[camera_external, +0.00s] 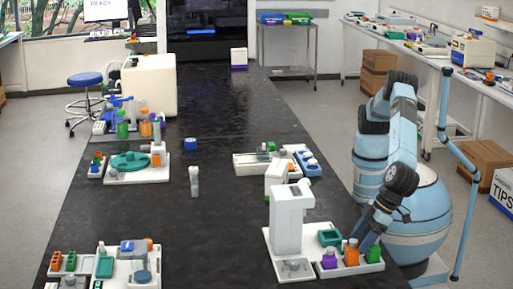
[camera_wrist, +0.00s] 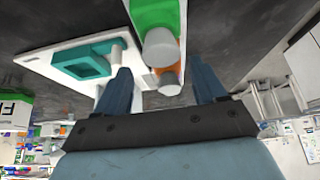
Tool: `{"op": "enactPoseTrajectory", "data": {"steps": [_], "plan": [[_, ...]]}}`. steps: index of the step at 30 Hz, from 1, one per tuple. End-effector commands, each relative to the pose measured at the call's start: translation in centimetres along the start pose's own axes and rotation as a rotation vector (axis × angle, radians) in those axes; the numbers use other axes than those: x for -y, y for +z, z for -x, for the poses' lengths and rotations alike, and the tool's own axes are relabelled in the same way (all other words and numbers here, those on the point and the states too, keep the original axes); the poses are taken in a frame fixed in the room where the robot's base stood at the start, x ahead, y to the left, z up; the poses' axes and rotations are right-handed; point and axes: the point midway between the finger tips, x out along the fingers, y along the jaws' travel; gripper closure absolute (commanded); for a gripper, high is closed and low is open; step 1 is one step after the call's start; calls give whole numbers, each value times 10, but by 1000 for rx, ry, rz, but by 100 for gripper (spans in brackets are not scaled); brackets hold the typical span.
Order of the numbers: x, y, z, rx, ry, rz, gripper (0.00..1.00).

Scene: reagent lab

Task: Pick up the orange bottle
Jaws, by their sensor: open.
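The orange bottle (camera_external: 351,254) with a grey cap stands upright on the white tray at the front right, between a purple bottle (camera_external: 329,260) and a green bottle (camera_external: 373,254). My gripper (camera_external: 365,238) is low, just above and behind these bottles. In the wrist view my gripper (camera_wrist: 160,70) is open, with one finger on each side of the view. The grey cap of the orange bottle (camera_wrist: 170,83) shows between the fingers, with no clear contact. The green bottle (camera_wrist: 155,14) is beside it and hides part of its body.
A teal holder (camera_external: 329,238) sits on the same white tray (camera_external: 312,268), close to one finger in the wrist view (camera_wrist: 85,62). A tall white device (camera_external: 291,220) stands left of the bottles.

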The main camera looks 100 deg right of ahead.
Motion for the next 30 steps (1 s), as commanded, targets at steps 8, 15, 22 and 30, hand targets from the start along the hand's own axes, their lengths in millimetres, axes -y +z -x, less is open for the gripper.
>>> {"op": "enactPoseTrajectory", "data": {"steps": [8,15,22,30], "plan": [[4,-4,-22,0,1,-1,30],[7,-5,-51,0,2,0,30],[7,-5,-53,0,0,0,30],[7,-5,-52,0,0,0,54]]}}
